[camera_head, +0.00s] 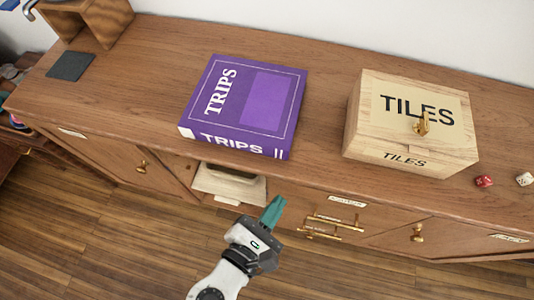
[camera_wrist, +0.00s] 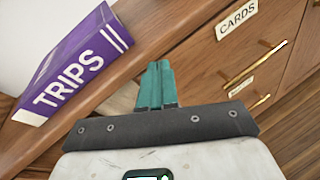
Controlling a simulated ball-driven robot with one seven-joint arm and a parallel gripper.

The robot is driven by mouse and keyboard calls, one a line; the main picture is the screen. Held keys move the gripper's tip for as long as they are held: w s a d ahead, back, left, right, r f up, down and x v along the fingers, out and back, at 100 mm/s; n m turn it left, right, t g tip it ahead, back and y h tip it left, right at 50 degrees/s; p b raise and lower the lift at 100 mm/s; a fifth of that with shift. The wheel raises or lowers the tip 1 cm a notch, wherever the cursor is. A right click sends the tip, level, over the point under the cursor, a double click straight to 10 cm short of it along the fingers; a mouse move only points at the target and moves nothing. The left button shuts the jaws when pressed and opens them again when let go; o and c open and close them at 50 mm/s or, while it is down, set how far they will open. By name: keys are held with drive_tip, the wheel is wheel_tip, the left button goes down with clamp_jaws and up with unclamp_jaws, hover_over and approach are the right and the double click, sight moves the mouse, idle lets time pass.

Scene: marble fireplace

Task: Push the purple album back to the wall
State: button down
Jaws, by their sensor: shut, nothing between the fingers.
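The purple album (camera_head: 243,108) lies flat on the wooden cabinet top, with "TRIPS" in white on its cover and spine. Its spine faces the front edge, and a strip of bare wood lies between it and the white wall (camera_head: 350,25). In the wrist view the album (camera_wrist: 75,62) is at the upper left, spine toward me. My gripper (camera_head: 272,210) is in front of the cabinet, apart from the album and nearer the camera. Its teal fingers (camera_wrist: 158,85) are together with nothing between them.
A wooden "TILES" box (camera_head: 400,145) stands right of the album. Dice (camera_head: 484,181) lie beyond it. A dark square (camera_head: 70,66) and a wooden stand (camera_head: 95,20) are at left.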

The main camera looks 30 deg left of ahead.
sight(240, 146)
drive_tip(key=s+a+r+n+t+y, duration=0.2)
drive_tip(key=s+a+n+y, duration=0.3)
drive_tip(key=s+a+n, duration=0.3)
drive_tip(key=shift+m, duration=0.3)
drive_tip(key=x, duration=0.4)
drive_tip(key=a+x, duration=0.1)
drive_tip(key=x, duration=0.9)
drive_tip(key=shift+s+a+r, duration=0.2)
drive_tip(key=shift+a+r, duration=0.05)
drive_tip(key=shift+b+x, duration=0.35)
drive_tip(key=shift+x, duration=1.65)
drive_tip(key=shift+s, duration=0.1)
